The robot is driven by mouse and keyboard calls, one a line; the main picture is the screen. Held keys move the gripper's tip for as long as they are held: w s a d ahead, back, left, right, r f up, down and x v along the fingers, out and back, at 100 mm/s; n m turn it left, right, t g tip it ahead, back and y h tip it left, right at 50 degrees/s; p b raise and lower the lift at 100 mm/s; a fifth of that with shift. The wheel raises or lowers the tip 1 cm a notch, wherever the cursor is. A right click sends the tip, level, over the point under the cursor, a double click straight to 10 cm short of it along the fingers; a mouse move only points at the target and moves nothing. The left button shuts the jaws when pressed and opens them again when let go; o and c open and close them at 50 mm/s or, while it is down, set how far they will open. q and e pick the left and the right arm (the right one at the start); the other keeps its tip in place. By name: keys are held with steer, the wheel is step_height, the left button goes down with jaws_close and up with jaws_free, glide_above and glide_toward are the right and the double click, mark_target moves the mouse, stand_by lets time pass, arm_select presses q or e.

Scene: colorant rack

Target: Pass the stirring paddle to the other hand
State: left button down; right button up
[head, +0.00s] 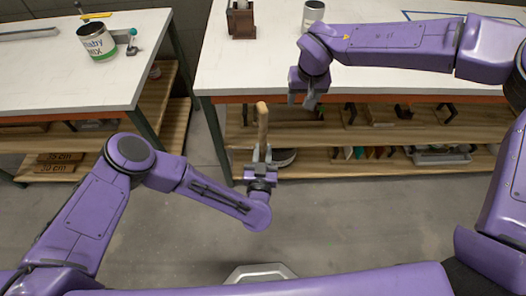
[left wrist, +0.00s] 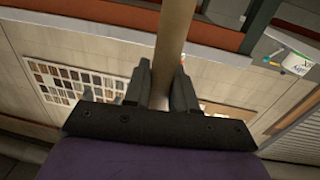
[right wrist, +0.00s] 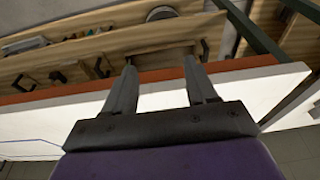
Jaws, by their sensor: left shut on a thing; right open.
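The stirring paddle (head: 263,122) is a light wooden stick, held upright in front of the right-hand table's lower shelves. My left gripper (head: 262,156) is shut on its lower part. In the left wrist view the paddle (left wrist: 175,38) rises from between the fingers to the top edge, so its far end is out of that picture. My right gripper (head: 305,97) is open and empty, pointing down at the table's front edge, to the right of the paddle and apart from it. In the right wrist view its fingers (right wrist: 162,75) are spread, with no paddle between them.
The right-hand white table (head: 390,82) has shelves (head: 330,125) with small items below. A brown holder (head: 241,20) and a can (head: 313,14) stand on it. The left table (head: 60,75) carries a labelled can (head: 97,42). Open floor lies between the tables.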

arm_select(q)
steer(key=shift+a, duration=0.15)
arm_select(e)
steer(key=s+d+f+m+h, duration=0.25)
steer(key=s+d+f, duration=0.35)
steer(key=f, duration=0.5)
steer(key=s+d+f+m+h, duration=0.1)
steer(key=s+d+f+h, duration=0.25)
steer(key=s+f, duration=0.65)
steer(key=s+d+f+m+y, duration=0.1)
steer(key=s+d+f, duration=0.1)
steer(key=s, duration=0.7)
steer(key=s+d+f+m+y, duration=0.1)
steer(key=s+d+f+m, duration=0.1)
steer(key=s, duration=0.7)
steer(key=shift+s+d+f+t+y, duration=0.3)
steer(key=shift+s+d+f, duration=0.05)
steer(key=shift+d+f, duration=0.45)
